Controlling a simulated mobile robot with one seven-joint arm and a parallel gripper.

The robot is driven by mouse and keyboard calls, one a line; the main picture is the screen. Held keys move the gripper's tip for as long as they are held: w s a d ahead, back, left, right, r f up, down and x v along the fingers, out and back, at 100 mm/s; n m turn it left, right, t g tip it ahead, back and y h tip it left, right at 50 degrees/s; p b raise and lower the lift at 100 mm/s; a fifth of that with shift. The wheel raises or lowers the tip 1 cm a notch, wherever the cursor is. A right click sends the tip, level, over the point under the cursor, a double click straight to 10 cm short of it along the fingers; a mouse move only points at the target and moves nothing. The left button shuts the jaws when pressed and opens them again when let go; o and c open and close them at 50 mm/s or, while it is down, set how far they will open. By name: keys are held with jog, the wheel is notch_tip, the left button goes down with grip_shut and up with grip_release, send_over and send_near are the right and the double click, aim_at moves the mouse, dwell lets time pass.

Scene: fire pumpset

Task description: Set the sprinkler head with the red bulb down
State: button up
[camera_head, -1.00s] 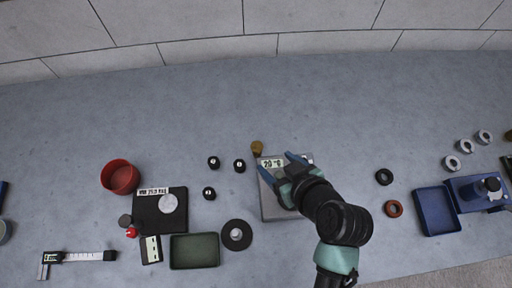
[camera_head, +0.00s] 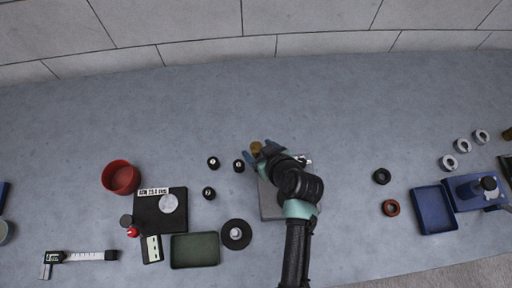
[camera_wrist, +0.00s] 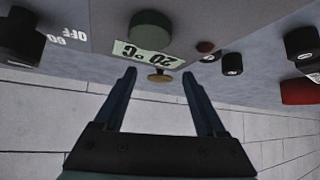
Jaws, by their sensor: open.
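A small brass-brown piece (camera_head: 257,147), which I take for the sprinkler head, stands on the grey bench just behind the plate with the 20 °C label. It also shows in the wrist view (camera_wrist: 160,77) as a brass disc between the finger lines; no red bulb can be made out on it. My gripper (camera_head: 260,153) is open, its blue fingers at the brass piece. In the wrist view the open fingertips (camera_wrist: 159,76) lie either side of it with gaps, and I see no contact. The grey plate (camera_head: 268,207) is partly hidden under my arm.
Black numbered caps (camera_head: 239,166) stand close left of my gripper. A red bowl (camera_head: 121,178), black scale (camera_head: 150,213), green tray (camera_head: 195,261) and black ring (camera_head: 236,246) lie further left. Rings (camera_head: 382,176) and a blue tray (camera_head: 434,222) are right. The bench behind is clear.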

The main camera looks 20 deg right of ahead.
jog(key=shift+w+a+f, duration=0.1)
jog(key=shift+w+f, duration=0.2)
jog(key=shift+w, duration=0.05)
grip_shut()
dwell(0.3)
